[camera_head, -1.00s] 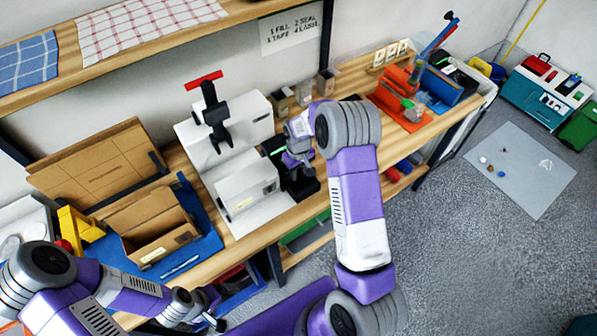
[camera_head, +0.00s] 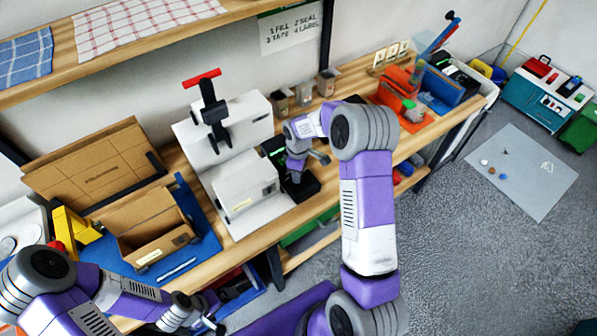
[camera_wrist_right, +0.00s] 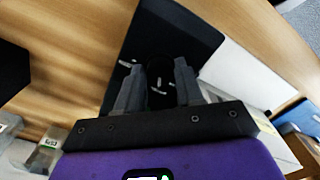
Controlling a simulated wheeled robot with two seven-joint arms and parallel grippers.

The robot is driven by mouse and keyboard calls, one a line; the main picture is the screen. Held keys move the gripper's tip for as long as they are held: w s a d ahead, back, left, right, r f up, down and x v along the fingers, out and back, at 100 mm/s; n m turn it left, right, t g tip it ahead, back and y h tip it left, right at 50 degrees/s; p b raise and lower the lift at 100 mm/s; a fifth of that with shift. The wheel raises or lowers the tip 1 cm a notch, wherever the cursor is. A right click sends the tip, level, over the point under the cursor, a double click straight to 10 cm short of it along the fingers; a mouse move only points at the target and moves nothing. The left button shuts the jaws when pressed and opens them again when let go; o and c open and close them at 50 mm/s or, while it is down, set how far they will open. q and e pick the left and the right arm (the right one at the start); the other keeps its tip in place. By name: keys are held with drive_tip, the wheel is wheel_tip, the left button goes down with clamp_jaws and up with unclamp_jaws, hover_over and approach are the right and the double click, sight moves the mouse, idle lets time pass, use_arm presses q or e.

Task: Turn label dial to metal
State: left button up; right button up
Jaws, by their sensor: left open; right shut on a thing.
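The label device is a black box (camera_head: 306,188) with a small green-lit screen, standing on the workbench right of the white machine. Its dark label dial (camera_wrist_right: 160,88) shows in the right wrist view, with small white marks around it. My right gripper (camera_wrist_right: 160,76) has its two fingers on either side of the dial and is shut on it. In the head view my right gripper (camera_head: 299,172) is above the device and hides the dial. I cannot read which mark the dial points at. My left gripper (camera_head: 212,318) is open and empty at the bottom left, away from the device.
The white machine (camera_head: 245,185) with a red-handled press stands close left of the device. Small bins (camera_head: 303,94) stand behind it. An open cardboard box (camera_head: 155,230) sits on a blue mat at the left. Orange and blue trays (camera_head: 402,100) lie to the right.

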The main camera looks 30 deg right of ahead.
idle(0.5)
drive_tip(key=o, duration=1)
drive_tip(key=shift+r, duration=0.15)
wheel_tip(320, 180, up, 7)
drive_tip(key=shift+r, duration=0.2)
